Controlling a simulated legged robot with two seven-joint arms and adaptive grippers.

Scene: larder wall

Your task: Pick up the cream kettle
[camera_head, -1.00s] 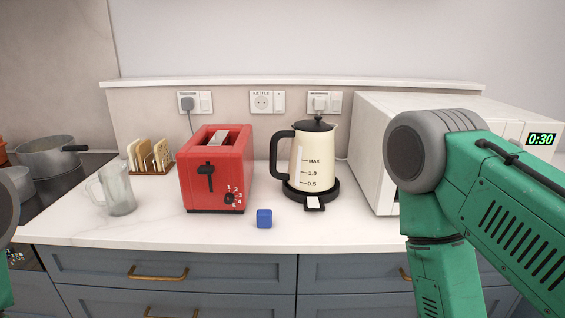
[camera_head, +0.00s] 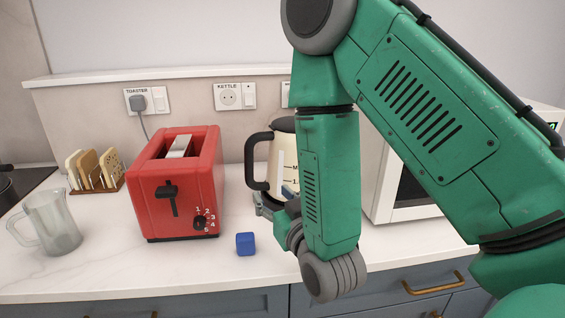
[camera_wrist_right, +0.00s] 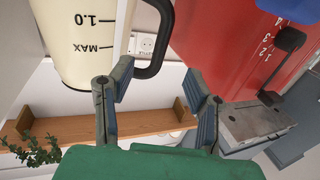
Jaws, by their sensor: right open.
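The cream kettle (camera_head: 284,150) stands upright on the counter, its right side and spout hidden behind my right arm in the head view. Its black handle (camera_head: 254,162) faces left, toward the toaster. In the wrist view the kettle (camera_wrist_right: 85,40) shows upside down at upper left, with its black handle (camera_wrist_right: 162,45) just beyond the fingertips. My right gripper (camera_head: 275,199) is low beside the kettle, partly hidden by my forearm. In the wrist view the right gripper (camera_wrist_right: 160,80) is open, with nothing between its fingers. My left gripper is out of view.
A red toaster (camera_head: 185,195) stands left of the kettle, with a blue cube (camera_head: 245,243) on the counter between them and nearer the front edge. A glass jug (camera_head: 55,225) and a toast rack (camera_head: 95,170) are farther left. A white microwave (camera_head: 385,195) stands to the right.

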